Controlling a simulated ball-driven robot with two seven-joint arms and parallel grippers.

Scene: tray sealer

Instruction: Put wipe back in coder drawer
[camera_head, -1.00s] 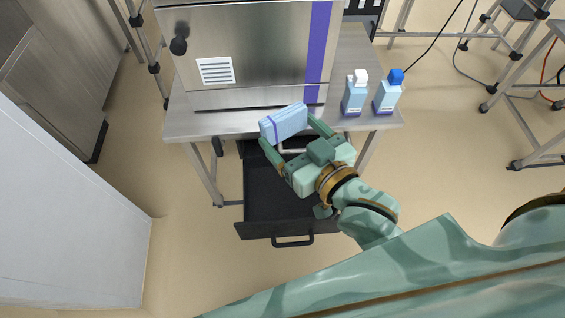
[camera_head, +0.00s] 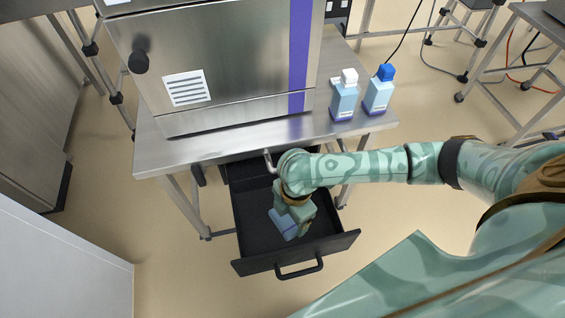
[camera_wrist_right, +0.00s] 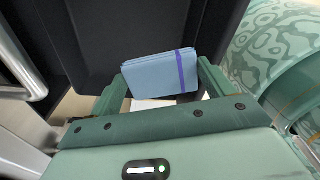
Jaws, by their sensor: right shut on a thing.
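The wipe is a folded light-blue cloth (camera_head: 283,223) with a purple band; it also shows in the right wrist view (camera_wrist_right: 155,74). My right gripper (camera_head: 288,220) points down into the open black drawer (camera_head: 250,208) and is shut on the wipe. In the right wrist view its two fingers (camera_wrist_right: 160,88) stand on either side of the cloth. The wipe is inside the drawer's outline, low down; I cannot tell whether it touches the drawer floor. The gripper and wrist hide part of the drawer. My left gripper is not in view.
The drawer is pulled out under a steel table (camera_head: 230,140), with its handle (camera_head: 300,268) at the front. A steel machine (camera_head: 230,60) with a purple stripe stands on the table. Two bottles, white-capped (camera_head: 344,98) and blue-capped (camera_head: 378,92), stand at the table's right.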

